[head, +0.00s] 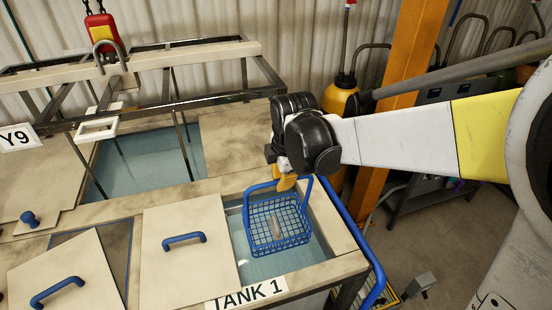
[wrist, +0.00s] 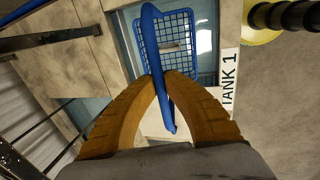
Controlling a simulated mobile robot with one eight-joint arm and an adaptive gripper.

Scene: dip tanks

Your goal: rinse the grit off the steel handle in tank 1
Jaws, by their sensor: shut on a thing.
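My gripper (head: 287,183) is shut on the blue handle bar of a wire basket; in the wrist view its two yellow fingers (wrist: 166,78) pinch the bar from both sides. The blue basket (head: 252,232) hangs upright under it at the opening of tank 1 (head: 249,289). A small grey piece, apparently the steel handle (head: 275,228), lies in the basket; it also shows in the wrist view (wrist: 203,42). I cannot tell whether the basket touches the water (head: 290,262). Grit on the piece is too small to see.
Behind is a larger water tank (head: 150,160) under a dark metal frame, with a red-and-yellow hoist (head: 102,32) above. An orange post (head: 400,80) stands behind my arm.

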